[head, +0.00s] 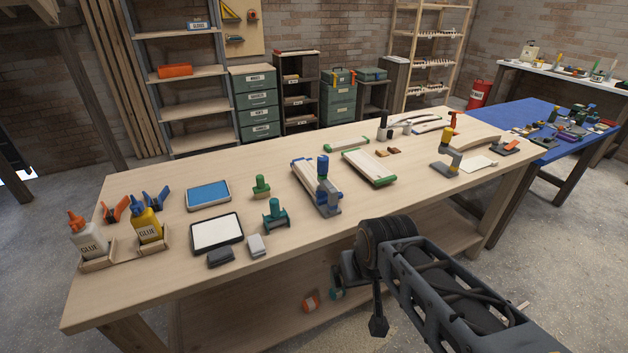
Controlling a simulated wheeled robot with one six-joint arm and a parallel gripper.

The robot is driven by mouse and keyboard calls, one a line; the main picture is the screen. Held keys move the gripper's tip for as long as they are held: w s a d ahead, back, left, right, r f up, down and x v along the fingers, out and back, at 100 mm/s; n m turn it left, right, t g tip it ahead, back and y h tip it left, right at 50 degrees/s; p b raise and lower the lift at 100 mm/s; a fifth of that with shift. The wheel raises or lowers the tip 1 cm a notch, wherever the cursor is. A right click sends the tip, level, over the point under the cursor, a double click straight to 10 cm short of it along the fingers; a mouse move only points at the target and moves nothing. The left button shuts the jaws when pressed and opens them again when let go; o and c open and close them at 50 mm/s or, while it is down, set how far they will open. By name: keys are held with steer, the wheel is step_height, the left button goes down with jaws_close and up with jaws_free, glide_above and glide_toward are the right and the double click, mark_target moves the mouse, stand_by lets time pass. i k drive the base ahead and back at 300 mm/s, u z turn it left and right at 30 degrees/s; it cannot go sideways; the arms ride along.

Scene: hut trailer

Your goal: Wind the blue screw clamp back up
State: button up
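The blue screw clamp (323,184) stands on the workbench near its middle, with a blue knob on top and a grey frame. It stands at the near end of a pale board (306,176), and I cannot tell how its jaw meets the board. My gripper (362,298) is in front of the bench's near edge, below and right of the clamp and apart from it.
A teal clamp (275,214) and a yellow-knobbed clamp (447,152) also stand on the bench (420,206). A green-ended board (369,167) lies right of the blue clamp. Glue bottles (146,221), a white-topped tray (217,233) and small blocks sit at left.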

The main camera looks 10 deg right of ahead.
mark_target(323, 160)
steer(key=z, duration=2.25)
steer(key=i, duration=2.05)
steer(key=u, duration=3.75)
